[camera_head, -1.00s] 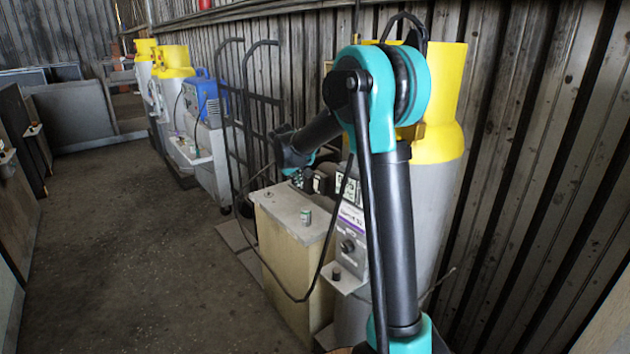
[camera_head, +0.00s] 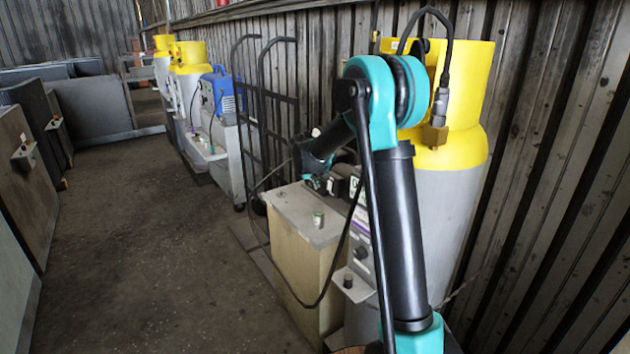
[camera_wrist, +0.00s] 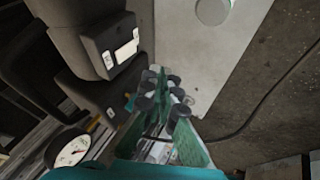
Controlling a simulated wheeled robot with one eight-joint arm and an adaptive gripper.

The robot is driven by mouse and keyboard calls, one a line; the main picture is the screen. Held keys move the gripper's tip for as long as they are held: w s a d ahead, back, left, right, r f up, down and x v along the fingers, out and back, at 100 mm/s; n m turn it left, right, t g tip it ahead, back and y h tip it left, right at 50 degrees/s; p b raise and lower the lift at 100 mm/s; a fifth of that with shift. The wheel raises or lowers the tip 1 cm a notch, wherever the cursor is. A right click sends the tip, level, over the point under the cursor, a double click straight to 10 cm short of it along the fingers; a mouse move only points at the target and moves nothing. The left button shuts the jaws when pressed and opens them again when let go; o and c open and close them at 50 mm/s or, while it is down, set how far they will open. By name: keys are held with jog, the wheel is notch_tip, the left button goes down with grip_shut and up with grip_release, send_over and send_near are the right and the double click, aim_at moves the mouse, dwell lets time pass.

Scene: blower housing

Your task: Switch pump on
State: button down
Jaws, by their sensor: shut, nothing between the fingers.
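A grey box (camera_head: 359,246) with a dark knob stands right of the beige cabinet, partly hidden behind my arm. I cannot tell whether it is the pump, and no pump switch can be made out. My gripper (camera_head: 318,184) is over the back of the beige cabinet, small and partly hidden among dark parts. In the wrist view my gripper (camera_wrist: 162,98) has its green fingers shut with nothing between them. Dark boxes with white labels (camera_wrist: 122,52) are close to its left there. A round gauge (camera_wrist: 72,152) shows at the lower left.
The beige cabinet (camera_head: 303,210) has a small can (camera_head: 318,219) on top. A yellow-topped gas cylinder (camera_head: 455,150) stands behind my arm by the metal wall. A black hand truck (camera_head: 262,110) and a blue machine (camera_head: 222,93) are further back.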

aim_at(328, 189)
jog(key=w+d+f, duration=0.4)
jog(key=shift+w+d+f, duration=0.2)
jog(key=shift+w+f, duration=0.05)
jog(key=shift+w, duration=0.05)
jog(key=shift+d, duration=0.1)
jog(key=shift+w+d+f, duration=0.15)
jog(key=shift+d, duration=0.1)
dwell(0.4)
jog(key=shift+r, duration=0.8)
